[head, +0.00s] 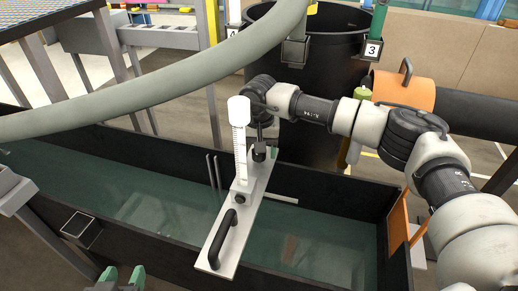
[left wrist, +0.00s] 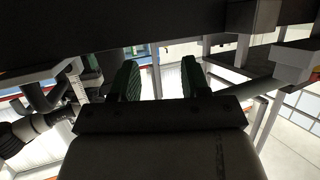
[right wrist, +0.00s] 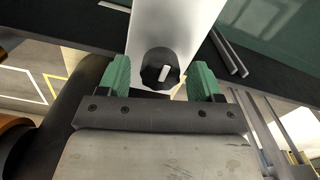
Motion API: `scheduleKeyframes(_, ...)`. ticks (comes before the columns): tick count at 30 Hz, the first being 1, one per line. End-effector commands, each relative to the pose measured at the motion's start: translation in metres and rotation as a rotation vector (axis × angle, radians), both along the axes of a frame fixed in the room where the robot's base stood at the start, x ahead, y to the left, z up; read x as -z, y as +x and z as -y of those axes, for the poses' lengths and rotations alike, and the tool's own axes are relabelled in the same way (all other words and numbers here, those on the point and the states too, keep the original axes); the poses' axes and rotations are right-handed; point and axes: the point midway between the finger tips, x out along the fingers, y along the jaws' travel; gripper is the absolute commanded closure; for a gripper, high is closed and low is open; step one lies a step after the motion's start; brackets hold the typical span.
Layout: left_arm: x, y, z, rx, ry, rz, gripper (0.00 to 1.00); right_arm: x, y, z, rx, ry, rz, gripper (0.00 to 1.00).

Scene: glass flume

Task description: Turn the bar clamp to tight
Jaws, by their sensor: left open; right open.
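A white plate (head: 222,247) with a black handle (head: 222,240) and an upright graduated white gauge (head: 239,145) lies across the flume. In the head view the gauge partly hides this area. My left gripper (head: 122,281) is open and empty at the bottom edge; its fingers also show in the left wrist view (left wrist: 160,80).
The dark-walled flume (head: 350,192) with greenish water runs under the plate. A thick grey hose (head: 170,92) crosses the upper left of the head view. A black tank (head: 330,60) and an orange pipe collar (head: 403,90) stand behind my right arm.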

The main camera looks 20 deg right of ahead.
Motion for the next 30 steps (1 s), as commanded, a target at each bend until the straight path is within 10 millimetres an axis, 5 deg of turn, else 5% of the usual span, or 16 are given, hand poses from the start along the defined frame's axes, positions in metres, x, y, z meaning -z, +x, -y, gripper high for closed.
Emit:
scheduleKeyframes(7, 0.002, -0.003, -0.001, -0.001, 0.007, -0.028, 0.54, -0.008, 0.000, 0.000, 0.000, 0.000, 0.001, 0.35)
scheduleKeyframes(21, 0.042, -0.047, -0.021, -0.031, 0.102, -0.445, 0.54, -0.092, 0.000, 0.000, 0.001, 0.000, 0.002, 0.35)
scheduleKeyframes(30, 0.050, -0.059, -0.025, -0.038, 0.121, -0.533, 0.54, -0.108, 0.000, 0.000, 0.000, 0.000, -0.001, 0.35)
